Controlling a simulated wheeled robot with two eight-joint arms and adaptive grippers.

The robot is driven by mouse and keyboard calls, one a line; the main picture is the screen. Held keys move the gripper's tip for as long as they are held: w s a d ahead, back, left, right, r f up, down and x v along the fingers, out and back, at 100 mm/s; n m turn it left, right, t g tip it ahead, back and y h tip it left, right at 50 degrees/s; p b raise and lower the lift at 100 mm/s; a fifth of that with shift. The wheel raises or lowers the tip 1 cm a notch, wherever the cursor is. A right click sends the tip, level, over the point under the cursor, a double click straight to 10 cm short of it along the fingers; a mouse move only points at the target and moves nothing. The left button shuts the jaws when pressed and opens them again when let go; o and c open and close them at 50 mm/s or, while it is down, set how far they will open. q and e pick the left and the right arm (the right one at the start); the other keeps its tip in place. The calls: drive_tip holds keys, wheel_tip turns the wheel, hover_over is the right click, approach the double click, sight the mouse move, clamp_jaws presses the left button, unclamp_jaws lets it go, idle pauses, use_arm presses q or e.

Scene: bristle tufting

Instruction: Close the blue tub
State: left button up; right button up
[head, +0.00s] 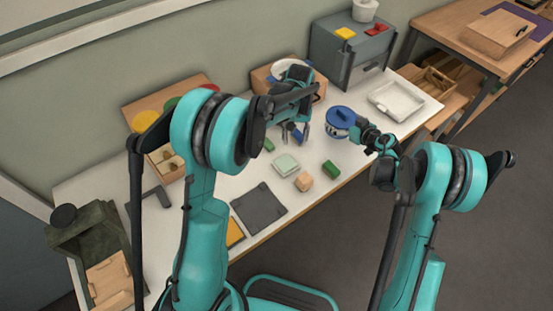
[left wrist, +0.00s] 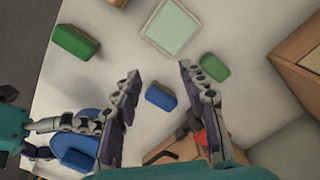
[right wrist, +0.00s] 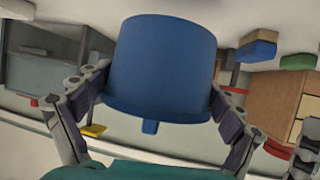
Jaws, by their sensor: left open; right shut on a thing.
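The blue tub (head: 339,121) stands on the white table near its back right. My right gripper (head: 352,132) is shut on it from the right; in the right wrist view the tub (right wrist: 165,55) fills the space between the fingers (right wrist: 160,110). That view is upside down, and a wider blue lid rim (right wrist: 155,107) with a small knob (right wrist: 150,127) shows at the tub's top. The lid looks seated, but I cannot tell how tightly. My left gripper (head: 294,134) is open and empty above the table, left of the tub. A small blue block (left wrist: 160,97) lies below its fingers (left wrist: 157,72).
Green blocks (head: 331,169), a pale green tile (head: 286,164), a wooden cube (head: 303,181) and a dark mat (head: 259,207) lie in front. A white tray (head: 396,97) is right of the tub. A grey cabinet (head: 328,48) stands behind.

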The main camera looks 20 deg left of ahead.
drive_tip(key=shift+r+p, duration=0.55)
drive_tip(key=shift+r, duration=0.1)
use_arm(q)
drive_tip(key=s+a+f+m, duration=0.1)
drive_tip(key=s+a+m, duration=0.1)
drive_tip(key=s, duration=0.8)
drive_tip(key=shift+s+a+f, duration=0.15)
drive_tip(key=shift+a+f, duration=0.2)
drive_tip(key=shift+a, duration=0.3)
use_arm(e)
drive_tip(key=o, duration=1.4)
drive_tip(key=shift+c, duration=0.2)
drive_tip(key=v, duration=1.2)
